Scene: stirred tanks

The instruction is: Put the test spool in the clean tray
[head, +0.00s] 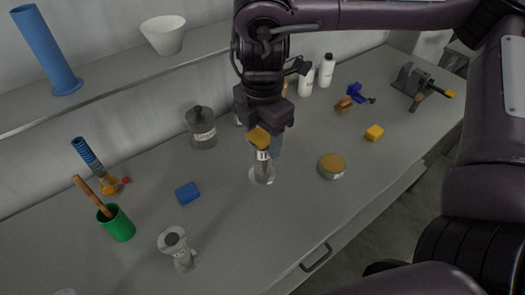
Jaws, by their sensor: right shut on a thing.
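My right gripper (262,124) comes down over the middle of the bench, its fingers shut on a small piece with an orange-yellow top (260,139) and a pale label. A clear, flared glass-like shape (262,176) shows directly below the held piece; I cannot tell whether they are joined or whether it touches the bench. I cannot tell whether the held piece is the test spool. A grey-white waisted object (178,253) with a dark centre on top stands at the front left. No tray can be made out. My left gripper is not in view.
A labelled grey jar (202,131), blue block (188,194), green cup (118,225) with a wooden handle, round orange-topped tin (331,167) and yellow block (374,132) stand around. White bottles (326,70) are behind. A shelf (110,81) overhangs the back left. The front middle is clear.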

